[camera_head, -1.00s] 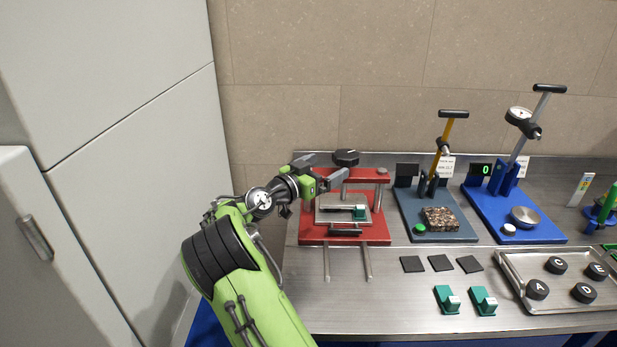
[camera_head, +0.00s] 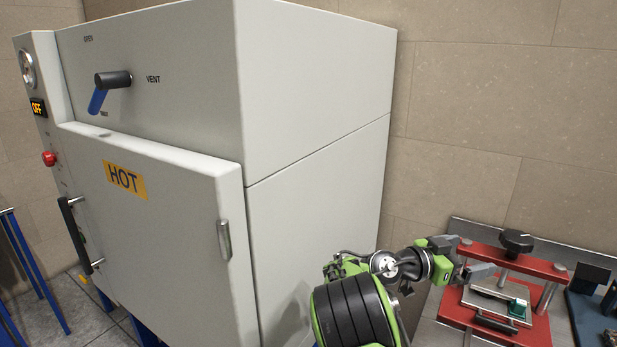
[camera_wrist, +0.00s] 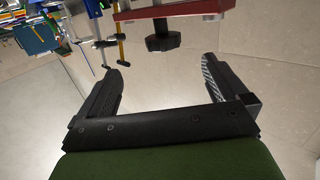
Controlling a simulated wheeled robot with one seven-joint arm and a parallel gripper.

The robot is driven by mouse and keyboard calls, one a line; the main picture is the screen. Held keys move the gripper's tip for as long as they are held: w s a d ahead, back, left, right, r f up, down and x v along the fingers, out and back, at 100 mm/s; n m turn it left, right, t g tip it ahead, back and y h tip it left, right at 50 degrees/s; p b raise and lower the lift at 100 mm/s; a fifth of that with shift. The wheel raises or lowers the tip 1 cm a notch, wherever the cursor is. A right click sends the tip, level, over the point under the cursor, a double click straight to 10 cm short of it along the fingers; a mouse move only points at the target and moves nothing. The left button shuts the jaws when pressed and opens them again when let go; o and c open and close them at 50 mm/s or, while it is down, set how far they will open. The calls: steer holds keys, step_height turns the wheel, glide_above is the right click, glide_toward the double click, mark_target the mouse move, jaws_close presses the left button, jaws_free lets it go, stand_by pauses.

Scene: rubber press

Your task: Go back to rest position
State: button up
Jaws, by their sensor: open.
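My gripper (camera_head: 478,257) is at the right of the head view, beside the red press (camera_head: 541,269) and near its black knob (camera_head: 516,242). In the wrist view my gripper (camera_wrist: 163,82) has its two black fingers spread wide with nothing between them. The red press (camera_wrist: 170,11) and its black knob (camera_wrist: 162,37) show at the top of the wrist view, beyond the fingers and apart from them. A metal plate (camera_head: 490,299) with a small green piece (camera_head: 518,309) lies in the press.
A large grey oven (camera_head: 170,210) marked HOT fills the left and middle of the head view. Its door handle (camera_head: 80,236) is at the left. A blue base (camera_head: 590,316) stands right of the press. A tiled wall (camera_head: 470,110) is behind.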

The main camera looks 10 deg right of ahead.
steer(key=s+a+r+n+t+y+p, duration=0.1)
steer(key=s+a+n+y+p, duration=0.1)
steer(key=s+a+n+y, duration=0.6)
steer(key=s+a+r+n+t+y+p, duration=0.1)
steer(key=s+a+n+y, duration=0.7)
steer(key=s+a, duration=0.9)
steer(key=s+t+p, duration=0.1)
steer(key=s+p, duration=0.1)
steer(key=s, duration=0.1)
steer(key=shift+a+r+t+y+p, duration=0.2)
steer(key=shift+a+t+y+p, duration=0.1)
steer(key=shift+y, duration=0.1)
